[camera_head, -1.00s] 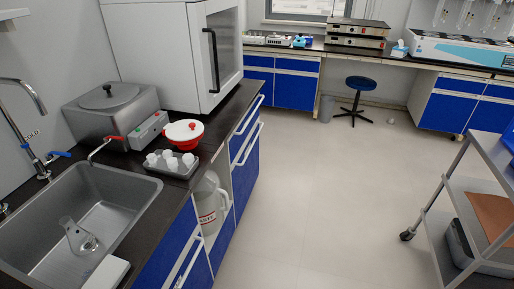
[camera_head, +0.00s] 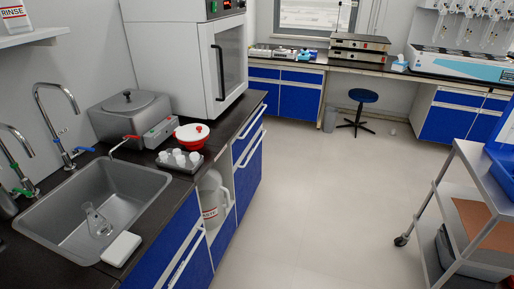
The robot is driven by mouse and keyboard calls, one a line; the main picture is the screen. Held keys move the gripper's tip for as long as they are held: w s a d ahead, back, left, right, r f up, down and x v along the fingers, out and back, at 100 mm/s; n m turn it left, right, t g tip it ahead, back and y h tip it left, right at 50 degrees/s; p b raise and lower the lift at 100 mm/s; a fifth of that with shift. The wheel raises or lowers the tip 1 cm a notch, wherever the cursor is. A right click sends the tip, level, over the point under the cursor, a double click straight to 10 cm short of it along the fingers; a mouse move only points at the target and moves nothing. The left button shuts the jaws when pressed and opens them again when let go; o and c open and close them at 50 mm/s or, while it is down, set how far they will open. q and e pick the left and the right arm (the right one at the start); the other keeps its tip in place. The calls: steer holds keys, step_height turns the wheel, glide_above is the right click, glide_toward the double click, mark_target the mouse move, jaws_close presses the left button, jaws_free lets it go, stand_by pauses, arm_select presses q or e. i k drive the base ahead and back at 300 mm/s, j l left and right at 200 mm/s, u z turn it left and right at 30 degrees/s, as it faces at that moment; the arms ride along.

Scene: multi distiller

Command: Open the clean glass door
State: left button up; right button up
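A white cabinet-like machine (camera_head: 185,62) stands on the dark counter at the upper left. Its glass door (camera_head: 232,62) faces right and looks shut. A black vertical handle (camera_head: 218,73) runs along the near edge of the door. A dark control panel shows at the machine's top. Neither of my grippers is in view.
The counter holds a sink (camera_head: 110,200) with a flask (camera_head: 97,222), a grey water bath (camera_head: 132,115), a red-and-white pot (camera_head: 192,136) and a tray of small white cups (camera_head: 180,160). A metal cart (camera_head: 470,200) stands at right. The floor (camera_head: 315,200) between is clear; a blue stool (camera_head: 362,98) stands far back.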

mark_target(246, 170)
steer(key=i+l+u, duration=0.15)
steer(key=i+l, duration=2.2)
